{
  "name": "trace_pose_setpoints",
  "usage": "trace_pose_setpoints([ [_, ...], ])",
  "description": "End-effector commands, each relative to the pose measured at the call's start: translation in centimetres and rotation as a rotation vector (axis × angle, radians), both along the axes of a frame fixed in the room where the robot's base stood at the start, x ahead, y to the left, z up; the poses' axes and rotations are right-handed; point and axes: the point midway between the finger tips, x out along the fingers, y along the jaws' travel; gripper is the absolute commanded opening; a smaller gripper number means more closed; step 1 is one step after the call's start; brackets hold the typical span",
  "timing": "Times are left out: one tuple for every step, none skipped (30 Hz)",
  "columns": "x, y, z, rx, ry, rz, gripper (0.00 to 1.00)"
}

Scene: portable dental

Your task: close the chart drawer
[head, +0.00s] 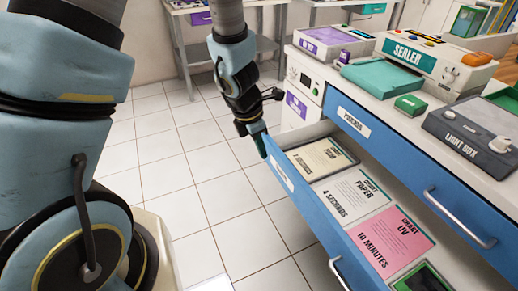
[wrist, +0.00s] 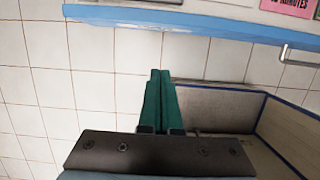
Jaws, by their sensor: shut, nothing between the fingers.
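The chart drawer (head: 302,203) is pulled out from the blue and white counter in the head view. Its blue front has a white label and a metal handle (head: 338,272), and several chart cards lie inside. My gripper (head: 261,148) is shut and empty, pointing down at the outer left end of the drawer front. In the wrist view, my shut green fingers (wrist: 160,75) reach toward the blue drawer front (wrist: 185,25), their tips a little short of it in the picture. I cannot tell whether they touch it. The handle (wrist: 285,55) shows at right.
Above the open drawer is a shut blue drawer (head: 400,170) labelled with its own handle. The countertop holds a sealer (head: 435,65), a light box (head: 475,135) and a teal case (head: 380,77). The tiled floor (head: 215,210) left of the drawer is clear.

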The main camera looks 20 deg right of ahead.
Motion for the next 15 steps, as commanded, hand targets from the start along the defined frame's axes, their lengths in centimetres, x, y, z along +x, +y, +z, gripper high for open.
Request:
trace_pose_setpoints([
  [0.0, -0.2, -1.7, 0.001, 0.001, 0.003, 0.00],
  [0.0, -0.3, -2.3, 0.002, 0.000, 0.002, 0.00],
  [0.0, -0.5, -3.0, 0.001, 0.002, 0.003, 0.00],
  [0.0, -0.7, -3.5, 0.001, 0.002, 0.003, 0.00],
  [0.0, -0.8, -4.0, 0.001, 0.001, 0.004, 0.00],
  [0.0, -0.9, -4.6, 0.001, 0.001, 0.004, 0.00],
  [0.0, -1.1, -5.1, 0.001, 0.001, 0.004, 0.00],
  [0.0, -1.2, -5.5, 0.001, 0.000, 0.005, 0.00],
  [0.1, -1.3, -6.1, 0.001, 0.000, 0.003, 0.00],
  [0.1, -1.5, -6.5, 0.001, 0.000, 0.005, 0.00],
  [0.1, -1.6, -7.0, 0.001, 0.000, 0.005, 0.00],
  [0.0, -2.2, -6.1, 0.001, -0.001, 0.001, 0.00],
  [0.1, -2.6, -5.9, 0.000, -0.001, 0.001, 0.00],
  [0.0, -3.0, -5.8, 0.000, -0.001, 0.001, 0.00],
  [0.0, -3.5, -5.9, 0.001, -0.001, 0.000, 0.00],
])
